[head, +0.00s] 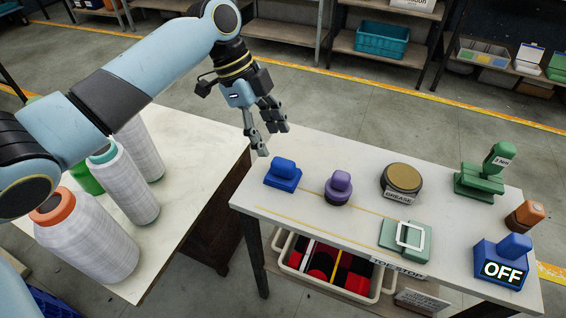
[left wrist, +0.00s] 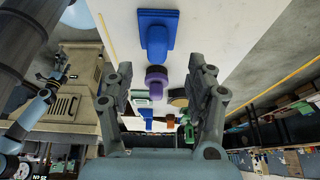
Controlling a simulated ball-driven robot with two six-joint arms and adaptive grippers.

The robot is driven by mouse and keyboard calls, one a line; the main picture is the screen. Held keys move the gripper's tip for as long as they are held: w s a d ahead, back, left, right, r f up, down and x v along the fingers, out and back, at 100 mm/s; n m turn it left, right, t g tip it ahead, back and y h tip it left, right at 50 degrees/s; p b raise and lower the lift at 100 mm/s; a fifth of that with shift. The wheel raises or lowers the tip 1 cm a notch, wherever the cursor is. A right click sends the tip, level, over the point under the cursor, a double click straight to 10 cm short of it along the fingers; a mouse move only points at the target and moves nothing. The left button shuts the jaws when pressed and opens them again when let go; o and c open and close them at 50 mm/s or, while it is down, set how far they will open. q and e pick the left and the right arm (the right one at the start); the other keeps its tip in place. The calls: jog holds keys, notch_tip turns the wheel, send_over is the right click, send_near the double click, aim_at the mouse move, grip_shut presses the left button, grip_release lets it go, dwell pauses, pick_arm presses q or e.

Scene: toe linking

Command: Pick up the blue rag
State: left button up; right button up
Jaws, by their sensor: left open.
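A blue block with a raised rounded top (head: 283,174) stands at the left end of the white table (head: 330,228). It looks solid, and I cannot tell whether it is the rag. It also shows at the top of the left wrist view (left wrist: 157,35), ahead of and between my fingers. My left gripper (head: 273,141) is open and empty, above and just behind the block, apart from it. Its two spread fingers show in the left wrist view (left wrist: 161,80). My right gripper is out of view.
A purple knobbed piece (head: 338,188) stands close right of the blue block. Beyond are a grease tin (head: 403,178), a green frame piece (head: 407,236), a green stamp-like piece (head: 482,178), an orange piece (head: 525,215) and a blue OFF block (head: 502,260). Large thread cones (head: 85,238) stand left.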

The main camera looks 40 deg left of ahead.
aim_at(282, 162)
pick_arm(q)
jog(key=x, duration=0.7)
jog(key=shift+s+d+f, duration=0.1)
jog(key=shift+s+d, duration=0.05)
jog(key=shift+d, duration=0.25)
grip_shut()
